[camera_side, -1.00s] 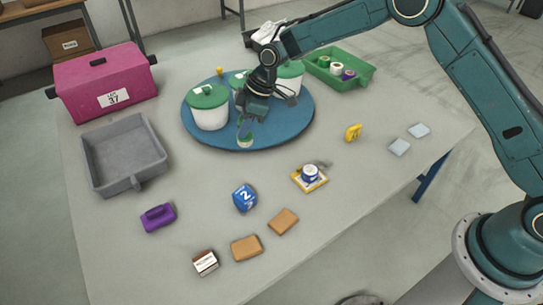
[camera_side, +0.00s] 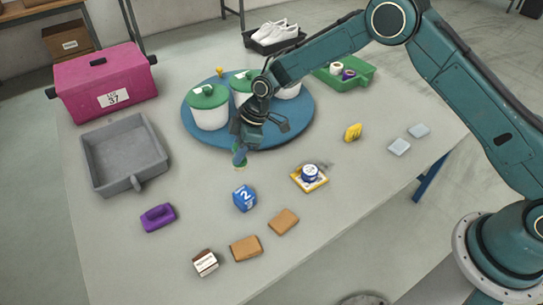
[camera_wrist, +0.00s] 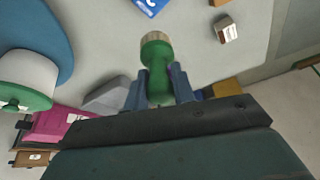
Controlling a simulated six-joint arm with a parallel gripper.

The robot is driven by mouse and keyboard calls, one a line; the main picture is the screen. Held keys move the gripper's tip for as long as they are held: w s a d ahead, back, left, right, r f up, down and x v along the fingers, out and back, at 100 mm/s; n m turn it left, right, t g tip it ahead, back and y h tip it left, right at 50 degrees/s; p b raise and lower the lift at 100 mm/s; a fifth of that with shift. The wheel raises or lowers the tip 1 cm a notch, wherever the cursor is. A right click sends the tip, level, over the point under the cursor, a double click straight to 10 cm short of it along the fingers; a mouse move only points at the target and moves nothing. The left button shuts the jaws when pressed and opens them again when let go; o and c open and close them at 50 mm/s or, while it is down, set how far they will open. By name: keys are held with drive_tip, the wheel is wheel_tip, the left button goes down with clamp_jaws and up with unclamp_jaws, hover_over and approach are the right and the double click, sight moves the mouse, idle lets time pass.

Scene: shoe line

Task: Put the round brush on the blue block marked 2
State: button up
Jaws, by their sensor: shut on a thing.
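My gripper (camera_side: 240,150) is shut on the round brush (camera_side: 239,164), at the front edge of the blue round board, above the table. In the wrist view the round brush (camera_wrist: 155,60) has a green handle between my fingers (camera_wrist: 157,88) and a pale bristle end pointing away from me. The blue block marked 2 (camera_side: 244,198) sits on the table, in front of and below the brush in the side view. Part of the block (camera_wrist: 149,5) shows at the top edge of the wrist view, apart from the brush.
The blue round board (camera_side: 295,128) carries white tubs with green lids (camera_side: 210,110). A grey tray (camera_side: 122,157) stands left.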

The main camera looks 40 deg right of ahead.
wheel_tip(320, 180, down, 8)
drive_tip(key=shift+f, duration=0.1)
drive_tip(key=shift+f, duration=2.1)
drive_tip(key=shift+f, duration=0.15)
drive_tip(key=o, duration=1)
drive_tip(key=shift+v, duration=6.15)
